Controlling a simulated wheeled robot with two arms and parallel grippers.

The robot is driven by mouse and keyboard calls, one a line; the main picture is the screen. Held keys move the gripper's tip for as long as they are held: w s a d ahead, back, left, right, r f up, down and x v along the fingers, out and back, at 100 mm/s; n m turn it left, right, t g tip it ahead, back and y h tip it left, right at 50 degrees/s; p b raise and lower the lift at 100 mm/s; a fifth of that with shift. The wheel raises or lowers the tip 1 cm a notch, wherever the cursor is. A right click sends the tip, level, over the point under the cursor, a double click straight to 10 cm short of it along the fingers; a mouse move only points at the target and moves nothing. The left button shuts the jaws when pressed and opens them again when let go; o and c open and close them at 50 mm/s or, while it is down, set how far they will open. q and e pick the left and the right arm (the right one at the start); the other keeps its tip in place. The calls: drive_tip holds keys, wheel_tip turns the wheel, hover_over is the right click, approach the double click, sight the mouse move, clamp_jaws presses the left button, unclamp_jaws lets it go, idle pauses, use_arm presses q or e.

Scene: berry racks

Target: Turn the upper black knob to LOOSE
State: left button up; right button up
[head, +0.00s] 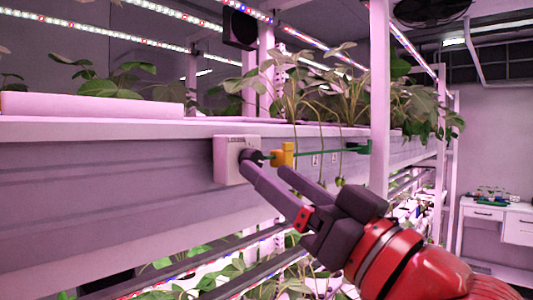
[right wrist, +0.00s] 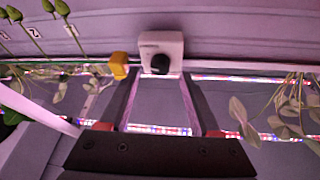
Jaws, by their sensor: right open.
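A black knob (head: 251,156) sticks out of a pale box (head: 228,172) on the side of the upper rack shelf. The knob also shows in the right wrist view (right wrist: 160,64), near the top middle. It is the only knob I can make out. The small print on the box is too small to read. My right gripper (head: 263,170) is open at the box. In the right wrist view the knob shows between the two fingertips (right wrist: 160,76). Whether a finger touches it, I cannot tell. My left gripper is not in view.
A yellow block (head: 283,154) sits right of the box on a thin green line that runs to a green fitting (head: 364,147). Berry stems hang over the shelf edge nearby. A white upright post (head: 379,100) stands to the right. A white desk (head: 490,215) stands far right.

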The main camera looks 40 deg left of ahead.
drive_tip(key=shift+x, duration=1.25)
clamp_jaws()
